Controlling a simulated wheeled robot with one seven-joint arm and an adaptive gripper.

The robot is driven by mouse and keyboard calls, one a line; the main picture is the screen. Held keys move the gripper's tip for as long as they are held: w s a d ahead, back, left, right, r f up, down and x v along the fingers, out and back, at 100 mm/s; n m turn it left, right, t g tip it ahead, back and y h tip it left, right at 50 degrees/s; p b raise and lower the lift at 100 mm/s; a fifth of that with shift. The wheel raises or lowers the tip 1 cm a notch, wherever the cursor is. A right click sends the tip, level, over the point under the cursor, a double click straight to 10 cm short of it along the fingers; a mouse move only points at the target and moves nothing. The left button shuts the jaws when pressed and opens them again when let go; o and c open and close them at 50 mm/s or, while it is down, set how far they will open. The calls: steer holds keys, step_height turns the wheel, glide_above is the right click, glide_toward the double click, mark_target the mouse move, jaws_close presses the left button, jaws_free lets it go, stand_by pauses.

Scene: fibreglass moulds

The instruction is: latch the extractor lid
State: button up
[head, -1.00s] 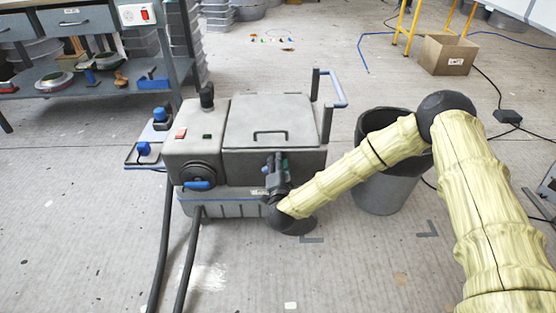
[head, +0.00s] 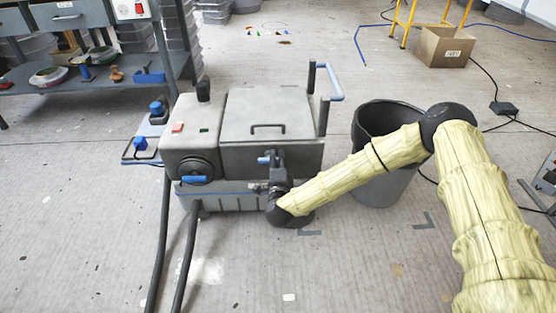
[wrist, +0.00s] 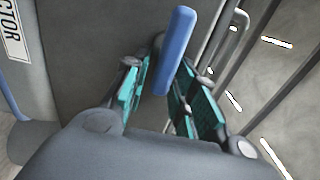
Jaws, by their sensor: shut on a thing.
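The grey extractor (head: 186,140) stands on the floor in the middle of the head view. Its lid (head: 290,100), with a dark bar handle, lies flat and looks down. My gripper (head: 275,165) is at the extractor's front face, below the lid's front edge. A blue latch handle (head: 263,160) sticks out to the left of it. In the wrist view, the blue latch handle (wrist: 178,40) stands between the teal-padded fingers of my gripper (wrist: 166,72), which is shut on it. The latch's base and catch are hidden behind the fingers.
A dark bin (head: 385,185) stands right of the extractor, behind my arm. A workbench (head: 70,85) is at back left. The front floor is mostly clear.

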steer(key=shift+a, duration=0.1)
steer(key=o, duration=0.8)
steer(key=shift+s, duration=0.15)
steer(key=s, duration=1.1)
steer(key=shift+s, duration=0.4)
